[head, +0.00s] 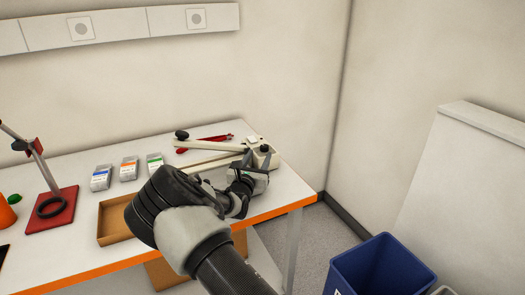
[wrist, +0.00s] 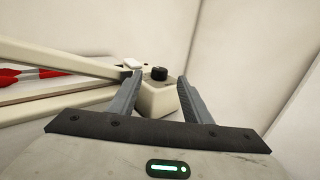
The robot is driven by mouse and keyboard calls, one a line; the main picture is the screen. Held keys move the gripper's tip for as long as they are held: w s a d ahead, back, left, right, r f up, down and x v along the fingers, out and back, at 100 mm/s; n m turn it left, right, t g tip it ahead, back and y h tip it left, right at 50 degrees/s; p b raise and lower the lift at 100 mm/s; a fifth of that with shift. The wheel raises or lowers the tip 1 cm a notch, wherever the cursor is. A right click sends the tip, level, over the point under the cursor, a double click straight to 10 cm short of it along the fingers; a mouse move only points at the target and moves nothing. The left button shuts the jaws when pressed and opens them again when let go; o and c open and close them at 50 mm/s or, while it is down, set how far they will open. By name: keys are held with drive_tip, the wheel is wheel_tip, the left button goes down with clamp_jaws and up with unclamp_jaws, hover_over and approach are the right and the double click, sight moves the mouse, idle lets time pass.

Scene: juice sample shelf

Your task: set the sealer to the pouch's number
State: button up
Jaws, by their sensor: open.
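The cream sealer (head: 210,146) lies at the right end of the white table, its long arm reaching left to a dark knob. In the wrist view its block-shaped end (wrist: 158,98) carries a small black dial (wrist: 159,73). My gripper (head: 256,160) is open over this end. In the wrist view the dial shows between and beyond the fingertips of my gripper (wrist: 160,80), with no contact visible. Dial marks cannot be read. I cannot tell any pouch number.
A red-handled tool (head: 215,141) lies behind the sealer arm. A shallow brown tray (head: 113,222) sits at the front, partly behind my arm. A red-based stand (head: 52,210) is at the left. A blue bin (head: 380,270) stands on the floor right of the table.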

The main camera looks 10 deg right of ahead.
sight(262, 148)
drive_tip(key=x, duration=0.5)
drive_tip(key=shift+w+d, duration=0.2)
drive_tip(key=shift+w, duration=0.15)
drive_tip(key=c, duration=1.1)
drive_tip(key=shift+o, duration=0.2)
drive_tip(key=h+b, duration=0.1)
drive_tip(key=m+b, duration=0.1)
drive_tip(key=shift+w+a+g+h+b, duration=0.2)
drive_tip(key=shift+g+h+b, duration=0.1)
drive_tip(key=shift+h+b, duration=0.1)
drive_tip(key=shift+a+r+m+g+h+b, duration=0.15)
drive_tip(key=shift+m+g+h+b, duration=0.45)
drive_tip(key=shift+m+g+h, duration=0.4)
drive_tip(key=o, duration=1.1)
drive_tip(key=shift+c, duration=0.2)
